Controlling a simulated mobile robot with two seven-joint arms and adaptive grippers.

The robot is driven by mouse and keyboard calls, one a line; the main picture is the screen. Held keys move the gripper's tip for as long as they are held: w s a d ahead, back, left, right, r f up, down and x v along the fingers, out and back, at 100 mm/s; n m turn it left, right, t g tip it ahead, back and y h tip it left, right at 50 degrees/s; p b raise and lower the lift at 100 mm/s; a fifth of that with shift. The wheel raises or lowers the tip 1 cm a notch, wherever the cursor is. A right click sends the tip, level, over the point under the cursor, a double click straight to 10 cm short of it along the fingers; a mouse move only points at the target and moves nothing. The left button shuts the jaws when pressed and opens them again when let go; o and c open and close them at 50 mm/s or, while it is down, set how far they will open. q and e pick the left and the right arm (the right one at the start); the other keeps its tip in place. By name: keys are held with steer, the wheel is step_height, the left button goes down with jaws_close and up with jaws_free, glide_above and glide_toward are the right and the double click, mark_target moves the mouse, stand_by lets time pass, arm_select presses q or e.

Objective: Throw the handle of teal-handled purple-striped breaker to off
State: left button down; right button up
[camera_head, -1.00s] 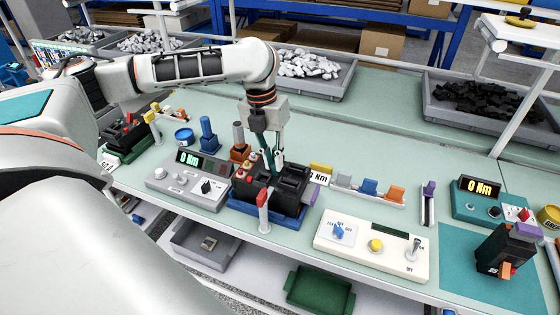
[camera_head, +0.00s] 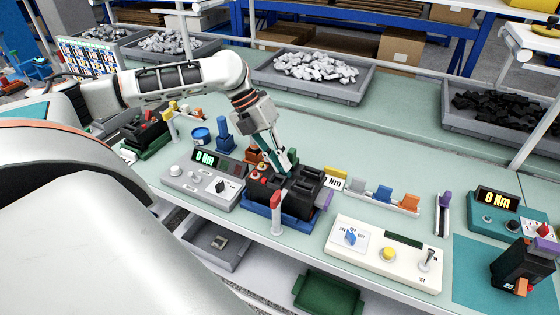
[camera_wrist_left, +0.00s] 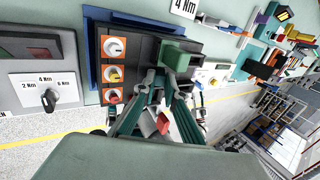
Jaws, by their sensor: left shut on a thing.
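The black breaker (camera_head: 302,187) with a purple part (camera_head: 324,199) at its right end sits in a blue fixture (camera_head: 258,209) at the middle of the bench. In the left wrist view its dark body (camera_wrist_left: 143,48) fills the upper middle. A teal-green handle (camera_wrist_left: 180,54) stands out from it at the fingertips. My left gripper (camera_head: 287,168) reaches down onto the breaker's top, tilted, with its fingers (camera_wrist_left: 168,84) shut at the handle. The fingers partly hide the handle, and its exact throw is hard to tell. My right gripper is not in view.
A grey torque box (camera_head: 204,178) stands left of the fixture. A white panel (camera_head: 385,253) with a blue knob and yellow button lies to its right. A red-topped post (camera_head: 276,213) stands close in front. Another black breaker (camera_head: 513,262) is at far right.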

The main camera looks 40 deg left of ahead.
arm_select(q)
steer(key=shift+s+d+f, duration=0.1)
steer(key=shift+f, duration=0.05)
steer(key=c, duration=2.3)
jaws_free()
steer(key=shift+c, duration=0.2)
steer(key=v, duration=1.2)
